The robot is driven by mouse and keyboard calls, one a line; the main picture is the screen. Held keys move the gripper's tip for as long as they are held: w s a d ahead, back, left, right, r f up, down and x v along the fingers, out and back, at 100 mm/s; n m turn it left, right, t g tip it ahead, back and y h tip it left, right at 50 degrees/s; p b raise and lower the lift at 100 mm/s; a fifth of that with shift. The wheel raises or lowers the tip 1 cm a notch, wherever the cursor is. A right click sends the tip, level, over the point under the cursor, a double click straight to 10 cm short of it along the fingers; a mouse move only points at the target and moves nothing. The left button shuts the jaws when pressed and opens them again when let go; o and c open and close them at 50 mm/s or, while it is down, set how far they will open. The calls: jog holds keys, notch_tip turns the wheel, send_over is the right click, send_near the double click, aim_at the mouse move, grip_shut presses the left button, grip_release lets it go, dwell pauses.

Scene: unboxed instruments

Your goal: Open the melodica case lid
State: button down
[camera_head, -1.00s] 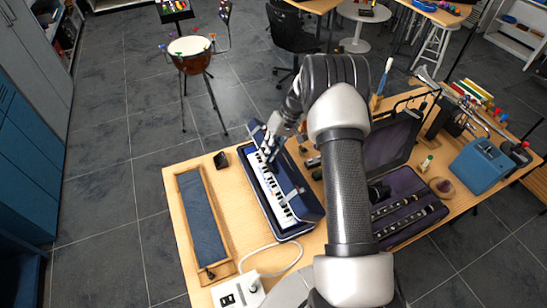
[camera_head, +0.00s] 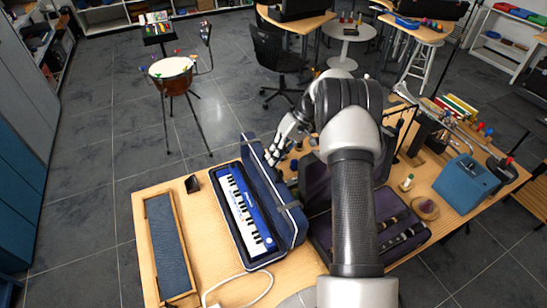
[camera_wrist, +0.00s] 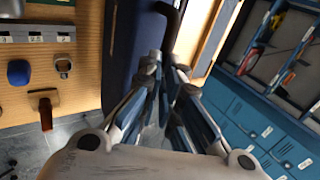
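The blue melodica case (camera_head: 243,250) lies on the wooden table with its lid (camera_head: 280,200) swung up and over to the right. The lid stands steeply along the right side of the case. The melodica (camera_head: 246,214), blue with white and black keys, lies uncovered in the case. My gripper (camera_head: 271,158) is at the far end of the lid, close beside it; I cannot tell whether they touch. In the wrist view my gripper's fingers (camera_wrist: 166,70) are near each other before a dark blue surface, with nothing clearly held.
An open purple-lined case (camera_head: 420,238) with dark instrument pieces lies to the right, close to the melodica lid. A long wooden box with a blue top (camera_head: 168,250) lies to the left. A white cable (camera_head: 235,284) runs in front. A blue box (camera_head: 466,181) stands at the far right.

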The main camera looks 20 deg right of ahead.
jog(key=shift+s+a+f, duration=0.1)
jog(key=shift+s+f, duration=0.15)
jog(key=shift+f, duration=0.35)
jog(key=shift+s+a+f, duration=0.1)
jog(key=shift+s+f, duration=0.1)
jog(key=shift+f, duration=0.35)
jog(key=c, duration=1.8)
grip_release()
jog(key=shift+w+a, duration=0.15)
jog(key=shift+o, duration=0.8)
jog(key=shift+f+g, duration=0.1)
jog(key=shift+g, duration=0.2)
jog(key=shift+o, duration=0.2)
jog(key=shift+d, duration=0.2)
jog(key=v, duration=1.2)
jog(key=shift+w+a+r, duration=0.15)
jog(key=shift+a+r, duration=0.05)
jog(key=shift+r, duration=0.25)
jog(key=shift+c, duration=0.3)
jog(key=shift+d+r, duration=0.1)
jog(key=shift+r, duration=0.1)
